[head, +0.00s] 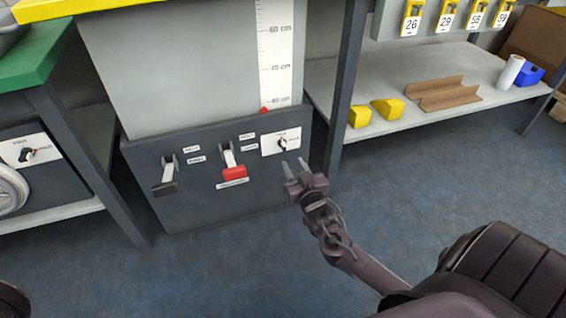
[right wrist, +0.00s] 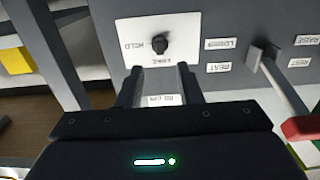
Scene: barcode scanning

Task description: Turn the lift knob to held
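The lift knob (head: 282,143) is a small black knob on a white plate (head: 268,148), at the upper right of a dark panel. In the right wrist view, the knob (right wrist: 159,45) sits on the plate (right wrist: 135,30), which carries a HELD label to the left and a FREE label below. I cannot tell clearly which label it points to. My right gripper (head: 292,165) is open and empty, just in front of and below the knob. In the right wrist view its fingers (right wrist: 158,80) are apart, with the knob beyond the tips. My left gripper is not in view.
Left of the knob are a lever with a red handle (head: 233,172) and a lever with a dark handle (head: 165,187). A dark table leg (head: 344,95) stands close on the right. A shelf (head: 425,115) holds yellow blocks (head: 387,109) and cardboard (head: 440,94).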

